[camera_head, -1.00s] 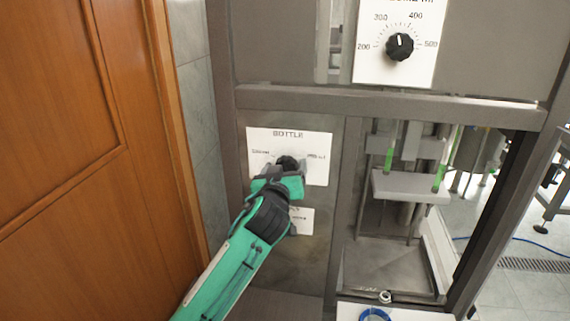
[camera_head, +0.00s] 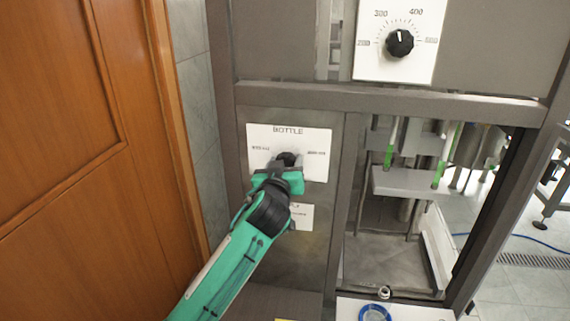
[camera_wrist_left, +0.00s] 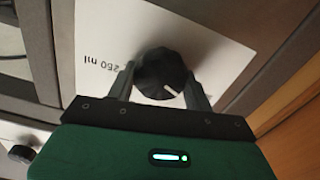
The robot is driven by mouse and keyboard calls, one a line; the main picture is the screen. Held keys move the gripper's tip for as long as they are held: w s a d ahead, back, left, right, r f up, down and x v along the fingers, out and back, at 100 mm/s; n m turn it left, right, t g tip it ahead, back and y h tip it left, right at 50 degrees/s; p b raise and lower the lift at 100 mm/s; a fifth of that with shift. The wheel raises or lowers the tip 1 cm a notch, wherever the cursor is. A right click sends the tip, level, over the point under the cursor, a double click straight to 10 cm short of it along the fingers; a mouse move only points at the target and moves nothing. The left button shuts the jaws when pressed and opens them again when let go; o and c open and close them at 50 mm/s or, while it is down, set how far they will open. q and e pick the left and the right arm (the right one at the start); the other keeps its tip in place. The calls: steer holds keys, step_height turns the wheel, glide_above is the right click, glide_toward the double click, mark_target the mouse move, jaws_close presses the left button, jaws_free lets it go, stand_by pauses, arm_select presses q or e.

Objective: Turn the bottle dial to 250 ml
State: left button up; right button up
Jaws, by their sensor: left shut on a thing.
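The bottle dial (camera_head: 286,158) is a black round knob on a white plate (camera_head: 316,140) headed BOTTLE. In the left wrist view the dial (camera_wrist_left: 161,72) carries a white pointer line, aimed at the lower right of that picture. The "250 ml" print (camera_wrist_left: 103,66) shows upside down to the dial's left there, away from the pointer. My left gripper (camera_head: 284,163) is shut on the dial, one finger on each side. It also shows in the left wrist view (camera_wrist_left: 160,82). In the head view it hides the dial's lower part. My right gripper is not in view.
Another black dial (camera_head: 400,43) with a numbered scale sits on a plate at the upper right. A grey beam (camera_head: 400,102) runs between the two dials. A smaller white label (camera_head: 301,216) is below the bottle plate. A wooden door (camera_head: 70,160) stands at the left.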

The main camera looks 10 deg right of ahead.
arm_select(q)
steer(key=m, duration=0.3)
steer(key=shift+d+m+p, duration=0.1)
steer(key=shift+m+p, duration=0.2)
steer(key=shift+p, duration=0.1)
steer(key=m+p, duration=0.1)
steer(key=m, duration=0.2)
steer(key=shift+m, duration=0.4)
steer(key=m+p, duration=0.1)
steer(key=m, duration=0.2)
steer(key=shift+s+d+m, duration=0.1)
steer(key=shift+m, duration=0.2)
steer(key=m+p, duration=0.1)
steer(key=m, duration=0.2)
steer(key=shift+m+p, duration=0.3)
steer(key=shift+p, duration=0.05)
steer(key=m+p, duration=0.2)
steer(key=m, duration=0.4)
steer(key=shift+d+f+p, duration=0.1)
steer(key=shift+f+p, duration=0.05)
steer(key=shift+p, duration=0.25)
steer(key=m+p, duration=0.2)
steer(key=m, duration=0.3)
steer(key=shift+f, duration=0.2)
steer(key=shift+f+m+p, duration=0.1)
steer(key=shift+m+p, duration=0.45)
steer(key=shift+m, duration=0.35)
steer(key=shift+f, duration=0.1)
